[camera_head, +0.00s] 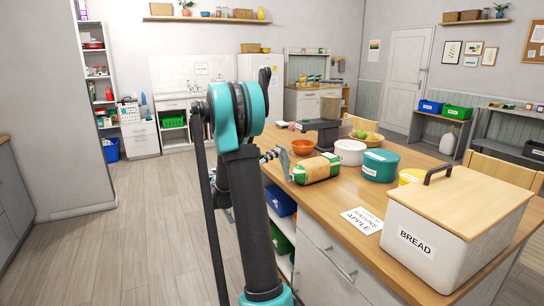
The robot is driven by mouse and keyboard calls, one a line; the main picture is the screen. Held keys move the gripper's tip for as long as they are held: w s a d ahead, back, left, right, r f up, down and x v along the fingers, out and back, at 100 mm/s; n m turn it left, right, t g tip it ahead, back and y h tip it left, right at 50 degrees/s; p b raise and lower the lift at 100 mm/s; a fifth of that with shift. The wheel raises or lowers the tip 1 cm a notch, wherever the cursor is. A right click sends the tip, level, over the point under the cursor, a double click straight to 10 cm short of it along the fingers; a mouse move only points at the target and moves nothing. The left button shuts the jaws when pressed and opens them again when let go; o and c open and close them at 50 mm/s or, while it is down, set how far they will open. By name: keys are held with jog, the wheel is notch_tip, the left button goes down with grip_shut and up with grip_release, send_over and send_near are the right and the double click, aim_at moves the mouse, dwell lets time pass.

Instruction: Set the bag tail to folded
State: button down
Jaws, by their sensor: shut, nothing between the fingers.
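A bag (317,169), green and tan with a white part, lies on the wooden counter near its left edge. A pale, thin flap at its left end, perhaps the bag tail (284,163), stands close to my gripper. Whether the tail is folded is too small to tell. My gripper (272,154) is shut and empty, just left of this end, partly hidden behind my arm. I cannot tell whether it touches the tail.
A white bread box (430,238) with a wooden lid stands on the near right of the counter (335,205). A label card (362,220) lies in front.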

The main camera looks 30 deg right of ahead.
jog(key=shift+d+r, duration=0.1)
jog(key=shift+w+d+y, duration=0.1)
jog(key=shift+d+y, duration=1.5)
jog(key=shift+d, duration=0.65)
jog(key=shift+w+d+y, duration=0.1)
jog(key=shift+d+y, duration=1.5)
jog(key=shift+d, duration=0.65)
jog(key=shift+d+y, duration=1.6)
jog(key=shift+d, duration=0.65)
jog(key=shift+a, duration=0.1)
